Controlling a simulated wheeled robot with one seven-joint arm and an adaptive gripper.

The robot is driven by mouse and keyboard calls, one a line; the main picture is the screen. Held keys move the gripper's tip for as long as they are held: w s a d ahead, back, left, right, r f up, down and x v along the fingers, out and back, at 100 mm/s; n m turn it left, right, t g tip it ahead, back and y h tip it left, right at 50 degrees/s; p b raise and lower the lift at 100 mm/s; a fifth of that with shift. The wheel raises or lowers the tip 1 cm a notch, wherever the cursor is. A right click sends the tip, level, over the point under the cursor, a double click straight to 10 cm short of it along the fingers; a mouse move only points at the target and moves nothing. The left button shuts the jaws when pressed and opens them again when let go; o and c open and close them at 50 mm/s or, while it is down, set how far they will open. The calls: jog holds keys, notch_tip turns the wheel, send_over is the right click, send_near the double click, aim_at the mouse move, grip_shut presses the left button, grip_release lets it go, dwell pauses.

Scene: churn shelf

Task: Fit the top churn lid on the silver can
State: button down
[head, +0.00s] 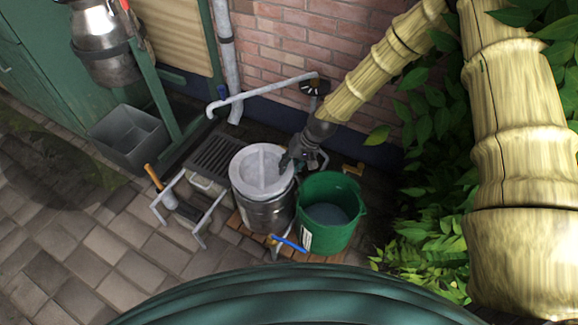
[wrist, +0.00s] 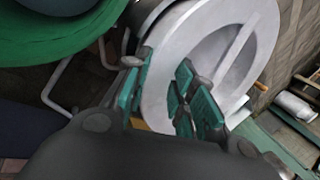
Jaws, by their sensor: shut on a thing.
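The lid (head: 252,180) is a pale grey disc with a raised rim and a bar across its top. It lies over the mouth of the silver can (head: 268,216), and I cannot tell whether it is seated or held just above. My gripper (head: 288,165) is at the lid's right edge in the head view, shut on its rim. In the wrist view the teal fingers (wrist: 160,92) stand on either side of the pale lid (wrist: 236,52). The can's side (wrist: 147,14) shows only partly behind the lid there.
A green bucket (head: 337,229) stands close to the can's right. A grey drain grate (head: 215,157) and a low metal frame with a wooden-handled tool (head: 154,178) are to its left. A grey pipe (head: 262,90) and brick wall (head: 275,35) are behind. Paving at front left is clear.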

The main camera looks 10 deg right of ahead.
jog(key=shift+f+b, duration=0.35)
jog(key=shift+f, duration=1.15)
dwell(0.6)
jog(key=c, duration=1.1)
grip_release()
jog(key=v, duration=1.2)
